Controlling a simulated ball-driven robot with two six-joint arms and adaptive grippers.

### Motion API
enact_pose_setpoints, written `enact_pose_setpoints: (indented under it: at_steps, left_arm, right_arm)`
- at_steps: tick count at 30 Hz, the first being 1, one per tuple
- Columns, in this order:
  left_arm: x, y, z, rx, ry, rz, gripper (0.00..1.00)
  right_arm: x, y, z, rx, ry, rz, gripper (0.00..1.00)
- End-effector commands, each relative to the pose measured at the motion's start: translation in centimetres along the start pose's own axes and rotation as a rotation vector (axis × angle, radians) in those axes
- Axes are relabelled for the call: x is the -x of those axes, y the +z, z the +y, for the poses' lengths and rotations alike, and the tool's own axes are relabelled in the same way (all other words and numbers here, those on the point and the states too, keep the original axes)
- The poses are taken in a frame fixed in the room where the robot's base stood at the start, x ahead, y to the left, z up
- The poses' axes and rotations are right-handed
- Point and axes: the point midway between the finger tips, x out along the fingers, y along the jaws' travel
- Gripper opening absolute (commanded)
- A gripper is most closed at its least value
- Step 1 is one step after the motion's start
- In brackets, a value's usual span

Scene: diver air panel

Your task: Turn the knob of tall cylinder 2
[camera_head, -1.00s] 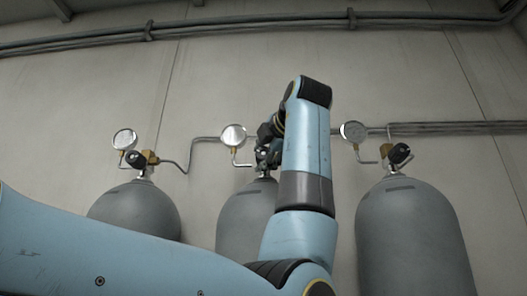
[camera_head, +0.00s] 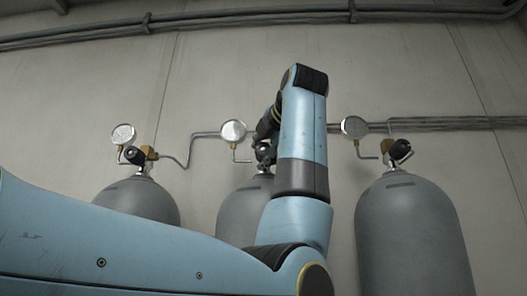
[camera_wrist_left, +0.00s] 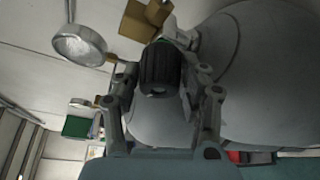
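The middle grey tall cylinder (camera_head: 238,215) stands between two others, partly hidden behind my left arm; I take it as cylinder 2. Its black ribbed knob (camera_wrist_left: 160,68) shows in the left wrist view, joined to a brass valve block (camera_wrist_left: 145,20). My left gripper (camera_wrist_left: 168,78) has one finger on each side of the knob. A gap shows between the knob and the right finger, so it looks open around the knob. In the head view, my left gripper (camera_head: 264,150) is at the middle cylinder's valve, small and dark there. My right gripper is not in view.
The left cylinder (camera_head: 140,198) and right cylinder (camera_head: 412,230) have their own knobs and gauges. The middle gauge (camera_head: 233,131) sits close left of my gripper. Pipes (camera_head: 450,123) run along the wall behind.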

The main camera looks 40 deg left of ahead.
Motion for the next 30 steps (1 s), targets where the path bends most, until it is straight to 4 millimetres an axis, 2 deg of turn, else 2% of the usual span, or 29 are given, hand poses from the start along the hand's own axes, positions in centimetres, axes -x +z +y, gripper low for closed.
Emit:
enact_pose_setpoints:
  at_steps: [1, 3, 4, 13, 24, 30]
  left_arm:
    - [0.0, 0.0, 0.0, 0.000, 0.000, 0.000, 0.51]
    - [0.0, 0.0, 0.0, 0.000, 0.000, 0.001, 0.60]
    - [0.0, 0.0, 0.0, 0.000, 0.000, 0.001, 0.61]
    - [0.4, 0.1, -0.1, 0.000, -0.002, -0.001, 0.61]
    - [6.3, 0.1, -0.1, 0.000, -0.002, -0.003, 0.61]
    - [7.5, 0.0, -0.1, -0.001, -0.001, 0.000, 0.61]
  right_arm:
    - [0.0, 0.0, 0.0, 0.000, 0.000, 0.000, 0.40]
    - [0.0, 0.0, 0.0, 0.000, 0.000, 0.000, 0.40]
    - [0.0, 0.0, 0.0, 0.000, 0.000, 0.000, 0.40]
    - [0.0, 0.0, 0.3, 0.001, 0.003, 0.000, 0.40]
    - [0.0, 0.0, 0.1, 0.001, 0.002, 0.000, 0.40]
    - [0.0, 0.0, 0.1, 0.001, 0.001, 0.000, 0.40]
